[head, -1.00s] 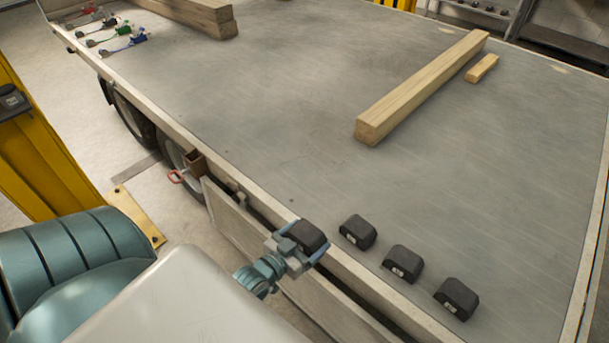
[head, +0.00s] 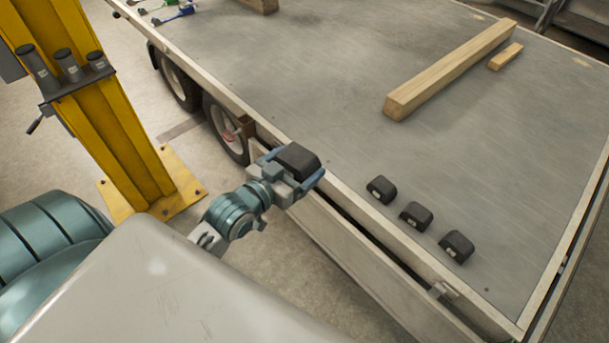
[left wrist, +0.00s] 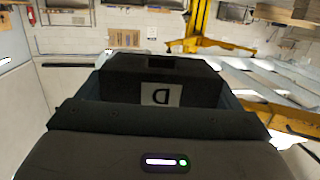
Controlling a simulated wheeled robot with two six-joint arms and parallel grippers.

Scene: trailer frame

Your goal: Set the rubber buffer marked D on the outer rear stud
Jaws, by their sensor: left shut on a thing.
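My left gripper (head: 296,172) is shut on a black rubber buffer (head: 298,156). It holds the buffer above the trailer's near side edge, clear of the other buffers. Three similar black buffers stand in a row on the deck: one (head: 381,189), a middle one (head: 416,216) and one (head: 457,246) nearest the corner. Their labels are too small to read. I cannot make out the outer rear stud. My right gripper is not in view.
A yellow post (head: 105,120) stands left of the trailer, with a bracket of dark cylinders (head: 68,68). A long timber (head: 450,70) and a short block (head: 506,56) lie on the grey deck (head: 330,85). The deck between timber and buffers is clear.

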